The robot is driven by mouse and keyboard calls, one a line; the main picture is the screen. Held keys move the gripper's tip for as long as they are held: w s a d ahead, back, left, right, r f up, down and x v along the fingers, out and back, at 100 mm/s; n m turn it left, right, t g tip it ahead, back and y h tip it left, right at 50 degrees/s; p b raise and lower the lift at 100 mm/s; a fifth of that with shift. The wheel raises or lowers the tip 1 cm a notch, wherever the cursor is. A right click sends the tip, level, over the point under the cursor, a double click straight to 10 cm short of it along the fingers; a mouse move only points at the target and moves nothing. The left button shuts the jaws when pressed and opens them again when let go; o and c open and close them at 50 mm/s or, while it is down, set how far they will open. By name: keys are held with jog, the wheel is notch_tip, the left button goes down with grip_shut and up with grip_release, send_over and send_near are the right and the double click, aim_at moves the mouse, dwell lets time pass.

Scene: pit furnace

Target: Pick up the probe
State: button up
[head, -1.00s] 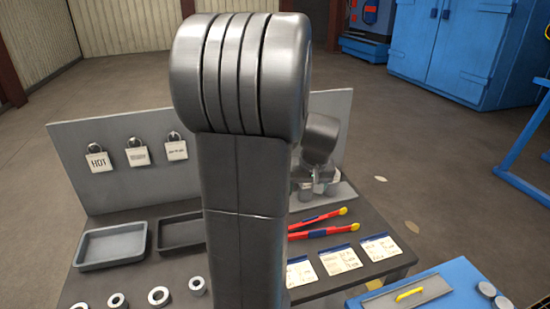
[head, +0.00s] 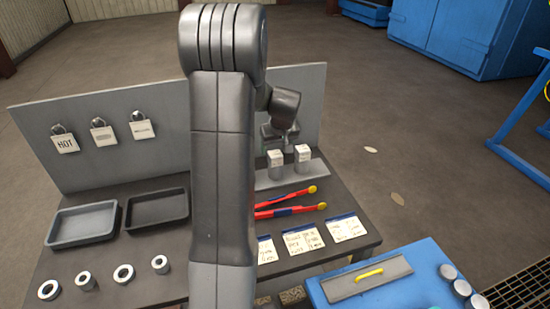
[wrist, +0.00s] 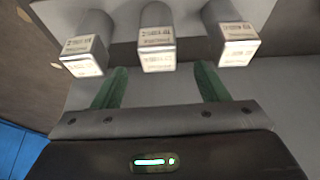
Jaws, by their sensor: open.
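Three grey posts with white labelled ends show in the wrist view: left (wrist: 86,45), middle (wrist: 156,42) and right (wrist: 232,38). I cannot tell from the labels which is the probe. In the head view, two of them, one (head: 275,162) and another (head: 303,157), stand on a grey rack (head: 318,172) at the back of the bench. My gripper (wrist: 160,78) is open and empty, with green fingers spread apart. The middle post lines up with the gap between the fingers, its labelled end ahead of the tips. In the head view my arm hides part of the rack.
Red-handled tools with yellow ends (head: 292,205) and paper cards (head: 303,240) lie in front of the rack. Two trays (head: 84,242) (head: 157,226) and several metal rings (head: 123,273) lie at left. A grey panel (head: 95,165) with hanging tags stands behind. A blue cart (head: 400,290) is at front right.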

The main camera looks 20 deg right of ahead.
aim_at(276, 154)
jog(key=shift+p+x, duration=0.95)
jog(key=shift+x, duration=1.9)
jog(key=shift+s+d, duration=0.1)
jog(key=shift+d, duration=0.05)
jog(key=c, duration=1.2)
